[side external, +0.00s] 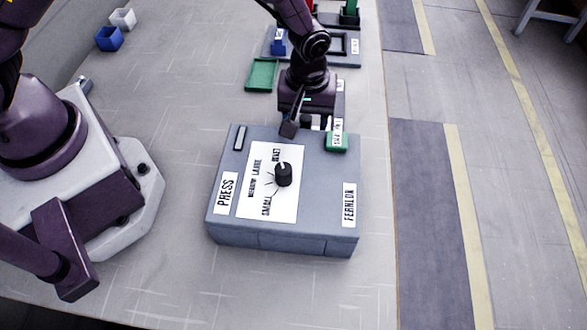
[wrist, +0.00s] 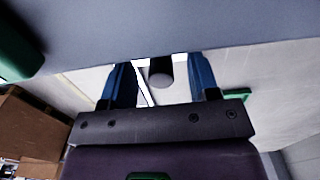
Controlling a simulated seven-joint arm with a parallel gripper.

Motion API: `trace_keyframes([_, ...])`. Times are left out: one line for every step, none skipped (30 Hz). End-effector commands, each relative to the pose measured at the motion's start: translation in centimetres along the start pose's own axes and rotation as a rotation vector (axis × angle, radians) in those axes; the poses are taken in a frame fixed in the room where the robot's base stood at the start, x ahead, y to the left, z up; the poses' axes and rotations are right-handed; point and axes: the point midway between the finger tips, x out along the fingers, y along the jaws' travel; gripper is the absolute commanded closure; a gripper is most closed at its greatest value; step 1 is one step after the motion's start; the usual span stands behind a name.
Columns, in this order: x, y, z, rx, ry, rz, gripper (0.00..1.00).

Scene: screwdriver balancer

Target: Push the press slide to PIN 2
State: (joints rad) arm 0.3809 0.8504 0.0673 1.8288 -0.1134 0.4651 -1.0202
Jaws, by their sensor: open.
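The press box (side external: 285,242) is a blue-grey housing with a PRESS label and a black dial (side external: 284,175) on a white plate. My gripper (side external: 305,126) is low at the box's far edge, pointing down. In the wrist view my gripper (wrist: 160,82) has two blue fingers spread apart. A dark round knob (wrist: 160,74) stands between them, with a gap seen on each side. It may be the slide's handle, but I cannot tell. The slide's track and the PIN 2 mark are not readable, partly hidden by my gripper.
A green block (side external: 337,143) with a white label sits at the box's far right corner. A green tray (side external: 262,75) and a blue-grey station (side external: 345,58) stand behind. The table's front is clear.

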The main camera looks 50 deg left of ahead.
Motion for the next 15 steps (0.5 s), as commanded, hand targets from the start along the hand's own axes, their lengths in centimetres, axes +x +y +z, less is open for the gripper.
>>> trace_keyframes([-0.6, 0.0, 0.0, 0.000, 0.001, 0.002, 0.45])
trace_keyframes([-0.9, 0.0, 0.0, 0.000, 0.001, 0.002, 0.45])
trace_keyframes([-1.3, 0.0, 0.0, 0.000, 0.000, 0.001, 0.45])
trace_keyframes([-1.6, 0.0, 0.0, 0.000, 0.000, 0.001, 0.45])
trace_keyframes([-1.9, 0.0, 0.0, 0.000, 0.001, 0.002, 0.45])
trace_keyframes([-2.3, 0.0, 0.0, 0.000, 0.001, 0.001, 0.45])
trace_keyframes([-2.6, 0.0, 0.0, 0.000, 0.000, 0.000, 0.45])
trace_keyframes([-2.9, 0.0, 0.0, -0.001, 0.001, 0.001, 0.45])
trace_keyframes([-3.3, 0.0, 0.0, -0.001, 0.001, 0.002, 0.45])
trace_keyframes([-3.6, 0.0, 0.0, -0.001, 0.001, 0.002, 0.45])
trace_keyframes([-3.9, 0.0, 0.0, -0.001, 0.001, 0.001, 0.45])
trace_keyframes([-4.3, 0.0, 0.0, -0.001, 0.001, 0.002, 0.45])
trace_keyframes([-4.6, 0.0, 0.0, 0.000, 0.001, 0.002, 0.45])
trace_keyframes([-4.8, 0.0, 0.0, 0.000, 0.001, 0.001, 0.45])
trace_keyframes([-5.2, 0.0, 0.0, 0.000, 0.001, 0.001, 0.45])
